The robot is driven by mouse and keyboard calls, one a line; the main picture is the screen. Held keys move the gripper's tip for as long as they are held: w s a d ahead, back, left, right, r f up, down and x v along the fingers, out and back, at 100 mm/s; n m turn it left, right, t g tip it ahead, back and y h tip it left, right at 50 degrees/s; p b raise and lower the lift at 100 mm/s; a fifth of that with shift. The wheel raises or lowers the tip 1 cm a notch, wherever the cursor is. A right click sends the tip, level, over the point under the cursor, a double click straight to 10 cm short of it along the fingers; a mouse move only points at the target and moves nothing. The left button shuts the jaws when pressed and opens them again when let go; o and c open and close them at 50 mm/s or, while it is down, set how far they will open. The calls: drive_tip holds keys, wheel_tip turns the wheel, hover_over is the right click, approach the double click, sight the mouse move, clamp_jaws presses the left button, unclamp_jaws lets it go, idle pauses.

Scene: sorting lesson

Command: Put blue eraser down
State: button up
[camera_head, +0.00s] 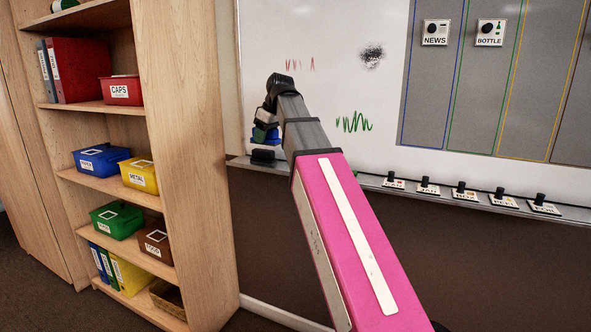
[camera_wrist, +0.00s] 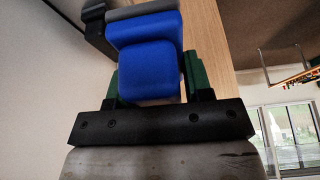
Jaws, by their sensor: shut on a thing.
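A blue eraser (camera_wrist: 146,65) with a grey layer at its far end sits between the green-sided fingers of my gripper (camera_wrist: 155,80) in the wrist view. My gripper is shut on it. In the head view, my gripper (camera_head: 266,122) is in front of the whiteboard's lower left, just above the left end of the ledge. Only a small part of the blue eraser (camera_head: 258,136) shows there, beside a bit of green. A dark block (camera_head: 263,155) is right below it at ledge height. I cannot tell whether the eraser touches it.
The whiteboard (camera_head: 335,90) has red, green and black scribbles. Its ledge (camera_head: 375,181) holds several labelled cards with black knobs toward the right. A wooden shelf (camera_head: 185,120) with labelled boxes stands close on the left. Ledge room between the block and the cards is partly hidden by my arm.

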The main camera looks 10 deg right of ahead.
drive_tip(key=w+d+f, duration=0.1)
drive_tip(key=d+f, duration=0.1)
drive_tip(key=d, duration=0.1)
drive_tip(key=w+d+f, duration=0.1)
drive_tip(key=d+f, duration=0.1)
drive_tip(key=d, duration=0.2)
drive_tip(key=w+d+f, duration=0.2)
drive_tip(key=d+f, duration=0.1)
drive_tip(key=d, duration=0.1)
drive_tip(key=shift+f, duration=1.85)
drive_tip(key=shift+f, duration=0.25)
drive_tip(key=o, duration=0.9)
drive_tip(key=shift+r, duration=0.1)
drive_tip(key=a+v, duration=0.1)
drive_tip(key=v, duration=0.9)
drive_tip(key=shift+d+r, duration=0.15)
drive_tip(key=shift+r, duration=0.4)
drive_tip(key=shift+s, duration=0.1)
